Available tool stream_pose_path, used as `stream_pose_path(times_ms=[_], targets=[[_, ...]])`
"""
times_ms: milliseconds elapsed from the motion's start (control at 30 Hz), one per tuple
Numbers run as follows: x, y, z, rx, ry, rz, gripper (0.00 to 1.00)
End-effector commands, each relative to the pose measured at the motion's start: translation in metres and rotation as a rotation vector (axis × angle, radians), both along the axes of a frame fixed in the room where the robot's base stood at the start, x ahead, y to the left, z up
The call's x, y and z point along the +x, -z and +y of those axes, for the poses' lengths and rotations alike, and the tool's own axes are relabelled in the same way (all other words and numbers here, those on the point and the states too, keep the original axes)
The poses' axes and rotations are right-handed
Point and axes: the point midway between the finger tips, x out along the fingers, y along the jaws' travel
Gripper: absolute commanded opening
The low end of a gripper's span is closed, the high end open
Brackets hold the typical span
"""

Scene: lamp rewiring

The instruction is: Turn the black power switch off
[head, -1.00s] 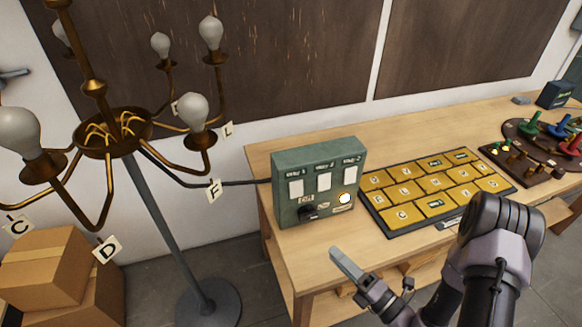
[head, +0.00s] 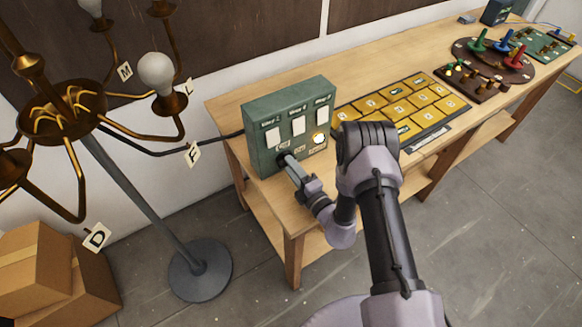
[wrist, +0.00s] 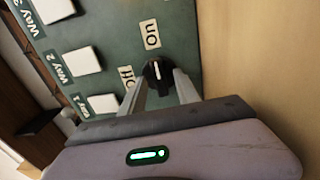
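The black power switch (head: 283,162) is a round knob low on the front of the green control box (head: 262,107). In the wrist view the knob (wrist: 158,75) has a white pointer line turned toward the ON label (wrist: 150,33); the OFF label (wrist: 127,76) is to its left, partly hidden by a finger. My gripper (wrist: 162,84) is open, with one finger on each side of the knob. I cannot tell whether the fingers touch it. In the head view my gripper (head: 289,166) is right at the knob.
The box stands on a wooden workbench (head: 232,100), left of a yellow-keyed tray (head: 395,103). A brass lamp (head: 60,112) with white bulbs stands at left.

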Motion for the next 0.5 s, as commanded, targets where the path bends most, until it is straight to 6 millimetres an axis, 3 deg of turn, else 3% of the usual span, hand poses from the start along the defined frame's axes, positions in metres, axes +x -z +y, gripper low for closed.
stream_pose_path(times_ms=[333,500], targets=[[0.0049,-0.0001,0.0035,0.0,0.0,0.001,0.38],[0.0047,-0.0001,0.0034,0.0,0.0,0.001,0.05]])
